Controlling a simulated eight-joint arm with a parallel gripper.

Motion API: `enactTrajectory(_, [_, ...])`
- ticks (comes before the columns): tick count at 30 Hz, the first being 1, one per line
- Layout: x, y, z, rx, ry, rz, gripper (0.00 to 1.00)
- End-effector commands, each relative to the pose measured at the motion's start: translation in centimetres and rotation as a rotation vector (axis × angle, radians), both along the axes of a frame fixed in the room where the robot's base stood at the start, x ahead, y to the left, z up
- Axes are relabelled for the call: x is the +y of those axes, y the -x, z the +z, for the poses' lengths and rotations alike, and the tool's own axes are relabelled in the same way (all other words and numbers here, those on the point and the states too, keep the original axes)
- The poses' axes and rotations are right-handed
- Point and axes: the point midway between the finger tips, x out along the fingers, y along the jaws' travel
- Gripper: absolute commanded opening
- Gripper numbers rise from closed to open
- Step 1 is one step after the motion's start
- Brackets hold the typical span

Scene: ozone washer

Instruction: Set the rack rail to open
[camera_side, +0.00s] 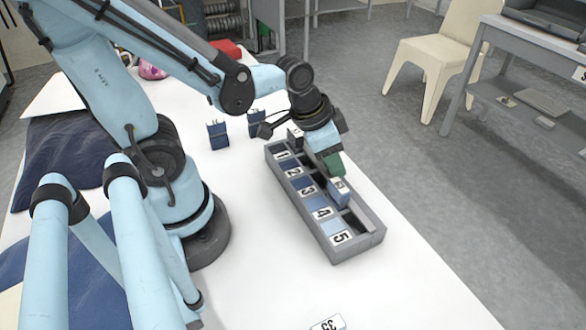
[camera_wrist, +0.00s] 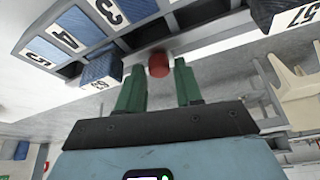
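The grey rack (camera_side: 360,246) stands on the white table, with a row of slots labelled 1 to 5. It also shows at the upper left of the wrist view (camera_wrist: 34,14). A red knob (camera_wrist: 158,65) shows beside the rack in the wrist view; it may belong to the rail, but the rail's setting cannot be told. My gripper (camera_wrist: 159,80) has its green fingers apart, with the knob between and just beyond the tips. Contact cannot be told. In the side view my gripper (camera_side: 335,163) is over the rack's right side, and the knob is hidden.
A blue labelled block (camera_side: 339,191) sits in the rack near my fingers, and a dark block (camera_side: 295,137) is at its far end. Two blue blocks (camera_side: 217,135) (camera_side: 257,122) stand left of the rack. A white-labelled block (camera_side: 328,323) lies at the front. The table right of the rack is clear.

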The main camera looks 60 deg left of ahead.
Motion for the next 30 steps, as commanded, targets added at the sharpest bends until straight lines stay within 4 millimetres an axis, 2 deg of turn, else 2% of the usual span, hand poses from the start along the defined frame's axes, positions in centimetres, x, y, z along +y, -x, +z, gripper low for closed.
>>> enactTrajectory(11, [-0.03,-0.08,-0.25,0.000,0.000,0.000,0.35])
enactTrajectory(14, [-0.03,-0.06,-0.24,0.000,0.000,0.000,0.23])
enactTrajectory(18, [-0.03,-0.07,-0.23,0.000,0.000,0.000,0.02])
enactTrajectory(19, [-0.03,-0.07,-0.23,0.000,0.000,0.000,0.00])
enactTrajectory(30, [-0.02,-0.50,-0.21,0.000,0.000,0.000,0.00])
